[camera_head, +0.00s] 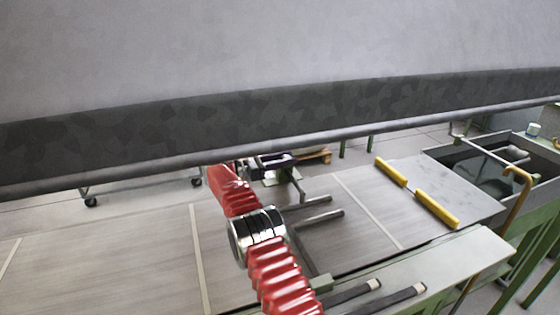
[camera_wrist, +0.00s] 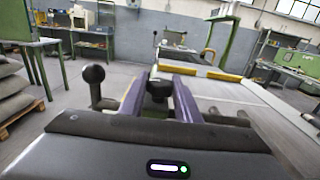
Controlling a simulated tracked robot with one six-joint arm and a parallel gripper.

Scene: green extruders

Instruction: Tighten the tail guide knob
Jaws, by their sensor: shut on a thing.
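In the wrist view a dark round knob (camera_wrist: 158,91) sits between the two purple fingers of my gripper (camera_wrist: 160,80), which is shut on it. The knob's top shows; its stem and mount are hidden behind the gripper body. In the head view my gripper (camera_head: 272,160) is at the far end of the red-sleeved arm, beside the metal guide bars (camera_head: 318,208) over the grey table. The knob cannot be made out there.
A dark ball-topped post (camera_wrist: 94,78) stands just left of my gripper. Yellow bars (camera_head: 436,209) lie on the table (camera_head: 140,262) to the right. A large grey body with a dark lower band (camera_head: 200,125) overhangs the head view. Stacked sacks (camera_wrist: 14,92) lie at left.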

